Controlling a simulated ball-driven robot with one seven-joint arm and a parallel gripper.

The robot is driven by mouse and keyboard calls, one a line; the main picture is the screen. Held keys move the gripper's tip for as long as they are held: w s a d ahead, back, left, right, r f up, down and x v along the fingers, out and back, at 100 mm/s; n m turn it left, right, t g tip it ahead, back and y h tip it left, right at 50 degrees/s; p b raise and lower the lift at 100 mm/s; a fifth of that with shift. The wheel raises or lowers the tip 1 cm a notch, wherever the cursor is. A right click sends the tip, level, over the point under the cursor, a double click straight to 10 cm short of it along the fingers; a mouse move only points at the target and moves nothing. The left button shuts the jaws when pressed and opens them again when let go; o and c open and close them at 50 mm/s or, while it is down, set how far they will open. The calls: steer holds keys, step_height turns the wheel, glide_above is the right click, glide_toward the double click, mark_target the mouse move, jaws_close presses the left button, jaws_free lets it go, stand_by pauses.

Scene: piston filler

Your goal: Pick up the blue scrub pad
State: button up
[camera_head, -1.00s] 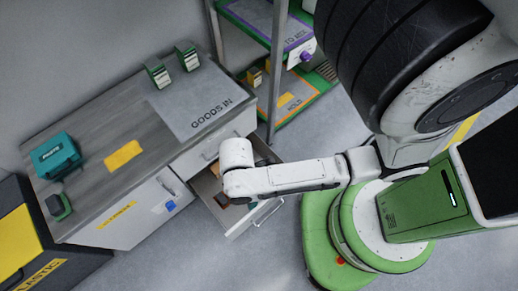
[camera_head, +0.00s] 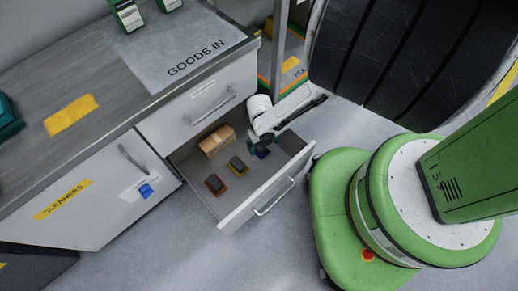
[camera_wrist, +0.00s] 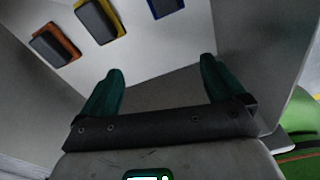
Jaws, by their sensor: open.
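The blue scrub pad (camera_head: 263,153) lies in the open drawer (camera_head: 262,197), at the right end of a row of pads and partly hidden by my gripper. In the wrist view the blue scrub pad (camera_wrist: 167,7) shows at the top edge, partly cut off, with a dark top and blue rim. My gripper (camera_wrist: 160,72) is open and empty, its two green fingers apart over the drawer's grey floor. The blue pad lies beyond the fingertips, not between them. In the head view my gripper (camera_head: 256,143) is small, close to the blue pad.
A yellow-edged pad (camera_head: 238,166) and an orange-edged pad (camera_head: 215,185) lie left of the blue one. A brown box (camera_head: 216,140) sits at the drawer's back. The drawer walls stand close around my gripper. A closed drawer (camera_head: 205,107) is above.

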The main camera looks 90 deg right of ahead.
mark_target(259, 147)
steer(key=d+f+b, duration=0.1)
steer(key=d, duration=0.1)
steer(key=w+d+f+n+b, duration=0.1)
steer(key=d+f, duration=0.1)
steer(key=w+d+f+n+b, duration=0.1)
steer(key=d, duration=0.1)
steer(key=shift+f+t+h, duration=0.25)
steer(key=shift+t+h, duration=0.05)
steer(key=shift+n, duration=0.3)
step_height(259, 147, down, 5)
steer(key=b, duration=0.3)
steer(key=shift+s+d+f, duration=0.1)
steer(key=shift+d+f, duration=0.05)
steer(key=shift+f, duration=0.05)
steer(key=f+b, duration=0.2)
steer(key=f, duration=0.1)
steer(key=f+b, duration=0.1)
steer(key=f, duration=0.1)
steer(key=shift+s+d, duration=0.1)
steer(key=shift+s, duration=0.3)
steer(key=shift+c, duration=0.4)
steer(key=c, duration=1.1)
